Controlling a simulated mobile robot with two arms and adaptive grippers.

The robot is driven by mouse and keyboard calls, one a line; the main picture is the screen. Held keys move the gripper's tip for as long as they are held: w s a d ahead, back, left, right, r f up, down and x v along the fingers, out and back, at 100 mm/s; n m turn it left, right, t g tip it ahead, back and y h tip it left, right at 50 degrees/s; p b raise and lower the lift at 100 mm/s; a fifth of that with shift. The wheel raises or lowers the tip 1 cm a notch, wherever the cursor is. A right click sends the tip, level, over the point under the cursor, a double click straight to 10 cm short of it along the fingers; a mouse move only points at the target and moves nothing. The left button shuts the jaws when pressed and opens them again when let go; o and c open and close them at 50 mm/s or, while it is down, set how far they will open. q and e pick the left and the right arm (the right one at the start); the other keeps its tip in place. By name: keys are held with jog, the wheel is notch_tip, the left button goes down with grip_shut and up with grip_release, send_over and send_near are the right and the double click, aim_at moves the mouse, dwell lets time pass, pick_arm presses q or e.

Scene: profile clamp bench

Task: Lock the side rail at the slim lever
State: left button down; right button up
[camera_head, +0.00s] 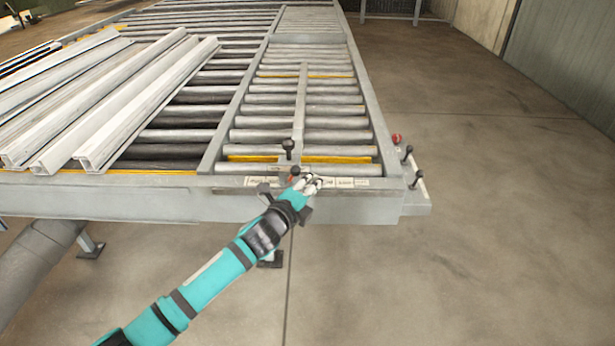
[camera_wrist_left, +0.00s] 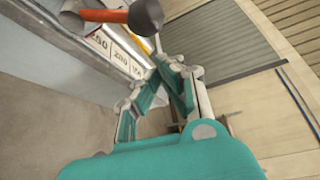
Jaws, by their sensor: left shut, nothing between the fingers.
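My left gripper (camera_head: 308,184) is at the front edge of the roller bench, shut and empty. In the left wrist view its fingers (camera_wrist_left: 172,68) come together just below a dark round knob (camera_wrist_left: 146,17). In the head view a thin upright lever with a black knob (camera_head: 288,145) stands just behind and left of the gripper. A long grey rail (camera_head: 300,95) runs back over the rollers. Which lever is the slim one is unclear. My right gripper is not in view.
More black-knobbed levers (camera_head: 416,176) and a red knob (camera_head: 397,138) sit at the bench's right corner. A number scale (camera_head: 345,183) runs along the front edge. White profiles (camera_head: 110,100) lie on the left rollers. The floor (camera_head: 480,250) at right is clear.

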aim_at(298, 173)
pick_arm(q)
jog(key=shift+w+a+r, duration=0.1)
jog(key=shift+a+r, duration=0.1)
jog(key=shift+a, duration=0.7)
jog(key=shift+a+r+n, duration=0.15)
jog(key=shift+a+n, duration=0.05)
jog(key=shift+n, duration=0.1)
jog(key=shift+a+r+n+t+b, duration=0.15)
jog(key=shift+n+t+b, duration=0.15)
jog(key=shift+b, duration=0.3)
jog(key=a+n+b, duration=0.1)
jog(key=n+t+b, duration=0.1)
jog(key=b, duration=0.1)
jog(key=a+n+t+h+b, duration=0.1)
jog(key=n+b, duration=0.1)
jog(key=shift+a+r, duration=0.3)
jog(key=shift+r, duration=0.05)
jog(key=shift+a+r+n+t+b, duration=0.35)
jog(key=shift+a+n+t+b, duration=0.35)
jog(key=shift+n+b, duration=0.6)
